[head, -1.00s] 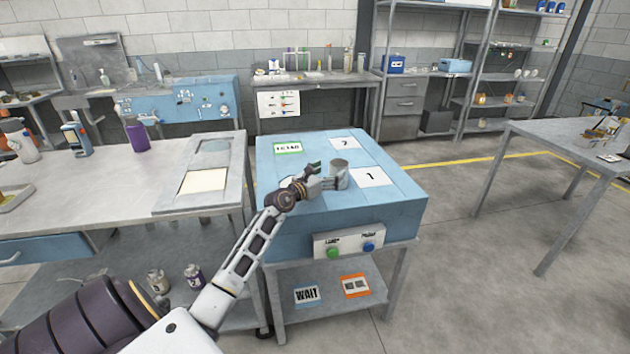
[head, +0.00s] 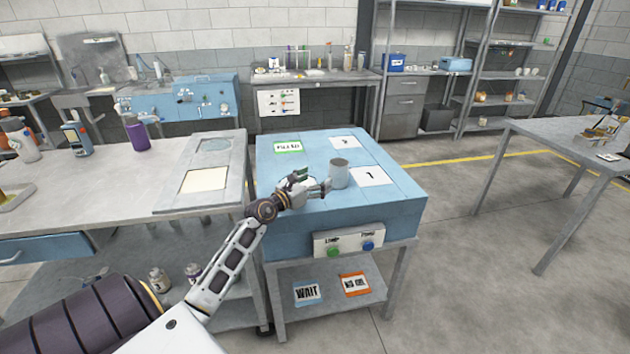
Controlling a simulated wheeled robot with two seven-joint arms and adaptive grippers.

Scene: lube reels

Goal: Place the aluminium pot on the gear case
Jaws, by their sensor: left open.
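A small grey metal cylinder, which looks like the aluminium pot (head: 339,174), stands upright on the top of a blue box-shaped station (head: 300,222). It is just left of the white square marked 1. My left gripper (head: 314,182) is open, low over the blue top, immediately to the left of the pot. I cannot tell whether a fingertip touches the pot. No part is clearly labelled as the gear case. My right gripper is not in view.
The blue top also bears a square marked 2 (head: 345,143) and a green-edged label (head: 288,147). Green and blue buttons (head: 350,245) are on its front. A grey bench (head: 75,195) with a purple container (head: 137,134) stands left. Open floor lies right.

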